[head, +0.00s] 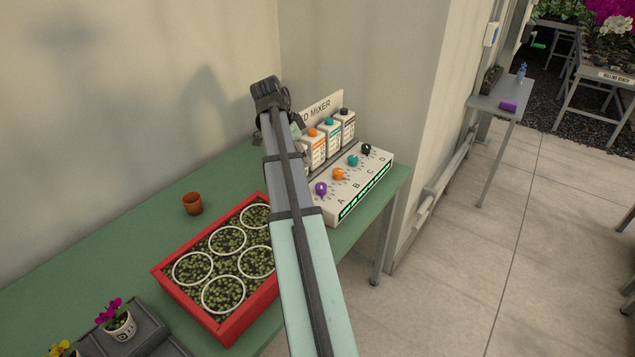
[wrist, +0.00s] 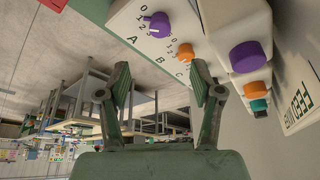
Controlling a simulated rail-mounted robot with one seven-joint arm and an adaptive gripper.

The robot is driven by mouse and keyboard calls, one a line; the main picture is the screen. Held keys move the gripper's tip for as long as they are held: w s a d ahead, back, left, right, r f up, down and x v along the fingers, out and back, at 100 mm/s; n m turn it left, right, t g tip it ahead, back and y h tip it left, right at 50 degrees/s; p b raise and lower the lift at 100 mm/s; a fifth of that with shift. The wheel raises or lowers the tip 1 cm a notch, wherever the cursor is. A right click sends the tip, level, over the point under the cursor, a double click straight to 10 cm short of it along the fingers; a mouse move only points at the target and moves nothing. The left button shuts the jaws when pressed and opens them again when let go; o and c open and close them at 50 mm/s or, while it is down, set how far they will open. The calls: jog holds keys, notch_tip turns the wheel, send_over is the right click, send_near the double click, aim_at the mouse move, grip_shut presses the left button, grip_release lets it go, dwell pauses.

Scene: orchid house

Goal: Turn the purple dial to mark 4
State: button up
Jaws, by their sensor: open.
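The purple dial (head: 321,188) is the front-left knob, by letter A, on the white feed mixer panel (head: 328,211). In the wrist view the purple dial (wrist: 158,25) shows at the top, turned about, with small numbers beside it. A pale pointer line shows on the dial; I cannot surely read which mark it meets. My gripper (wrist: 162,82) is open and empty, its two fingers spread below the dial in that picture, apart from it. In the head view my arm hides the fingers and part of the mixer.
Orange (head: 338,174), teal (head: 353,160) and black (head: 367,149) dials sit in line beside the purple one. Capped bottles (head: 314,150) stand behind them. A red tray (head: 222,331) of seedlings and a terracotta pot (head: 192,204) stand on the green bench (head: 60,270).

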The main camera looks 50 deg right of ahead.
aim_at(320, 186)
jog(key=p+x, duration=0.2)
jog(key=x, duration=1.1)
jog(key=shift+f, duration=0.2)
jog(key=c, duration=1.1)
